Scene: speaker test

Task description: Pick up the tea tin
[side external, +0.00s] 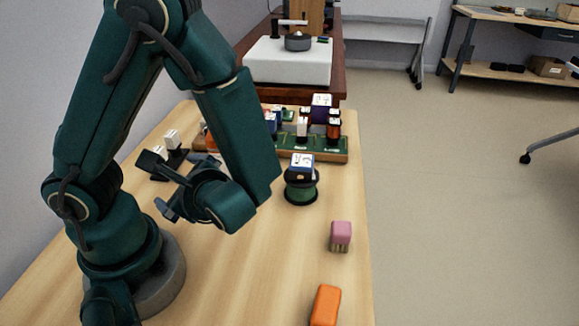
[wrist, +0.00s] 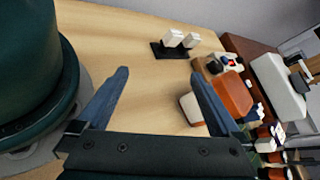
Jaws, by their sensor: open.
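I cannot tell for sure which thing is the tea tin. A round green container (side external: 301,190) with a dark, white-topped block (side external: 301,166) on it stands on the table, right of my arm in the side view. My gripper (side external: 158,186) is open above the table, to the left of it. In the wrist view the open fingers (wrist: 158,73) have bare wood between them. A small white and reddish-brown block (wrist: 192,108) shows beside the right finger, partly hidden by it. An orange box (wrist: 235,94) lies beyond that finger.
A green board (side external: 285,142) with several small items stands behind. White blocks (wrist: 173,38) sit on a black base at the table's far side. A pink brush-like block (side external: 341,236) and an orange block (side external: 325,305) lie nearer. The front middle of the table is clear.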

